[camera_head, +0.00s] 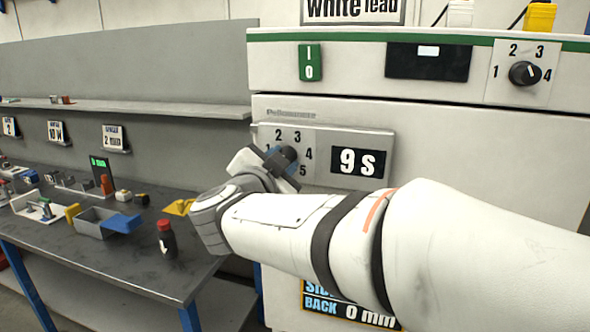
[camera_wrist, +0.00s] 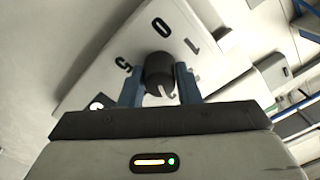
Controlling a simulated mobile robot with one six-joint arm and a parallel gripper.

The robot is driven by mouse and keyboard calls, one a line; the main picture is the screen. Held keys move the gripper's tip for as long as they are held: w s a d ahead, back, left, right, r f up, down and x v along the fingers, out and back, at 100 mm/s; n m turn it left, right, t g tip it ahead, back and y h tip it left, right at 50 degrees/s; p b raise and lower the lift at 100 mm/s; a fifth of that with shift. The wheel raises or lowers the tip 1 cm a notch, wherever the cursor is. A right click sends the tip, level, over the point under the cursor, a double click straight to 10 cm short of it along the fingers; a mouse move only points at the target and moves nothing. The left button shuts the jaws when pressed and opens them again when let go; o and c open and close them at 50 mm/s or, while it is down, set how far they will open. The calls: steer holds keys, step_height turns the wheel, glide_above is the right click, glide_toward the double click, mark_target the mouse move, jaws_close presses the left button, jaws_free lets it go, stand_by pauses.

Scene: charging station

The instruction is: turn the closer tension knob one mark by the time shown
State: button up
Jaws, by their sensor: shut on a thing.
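The closer tension knob (camera_wrist: 158,70) is dark and round, with a white pointer line on its near lower side. It sits on a pale dial plate (camera_head: 345,137) on the machine front, beside a black time display (camera_head: 360,162) reading "9 s". My gripper (camera_wrist: 160,86) is shut on the knob, one blue finger on each side. In the head view my gripper (camera_head: 282,160) covers much of the dial; 2, 3, 4 and 5 show. In the wrist view 5, 0 and 1 show. The mark under the pointer is hidden.
An upper panel has a green I/0 switch (camera_head: 310,62), a dark display (camera_head: 427,62) and another knob (camera_head: 524,73) marked 1 to 4. A dark workbench (camera_head: 95,262) at the left holds a grey bin (camera_head: 96,224), a red-capped bottle (camera_head: 167,239) and small parts.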

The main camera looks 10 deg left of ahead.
steer(key=shift+m, duration=0.4)
steer(key=o, duration=1)
steer(key=s, duration=0.5)
steer(key=s+b, duration=0.1)
steer(key=s, duration=0.1)
steer(key=shift+s+a, duration=0.35)
steer(key=shift+s, duration=0.05)
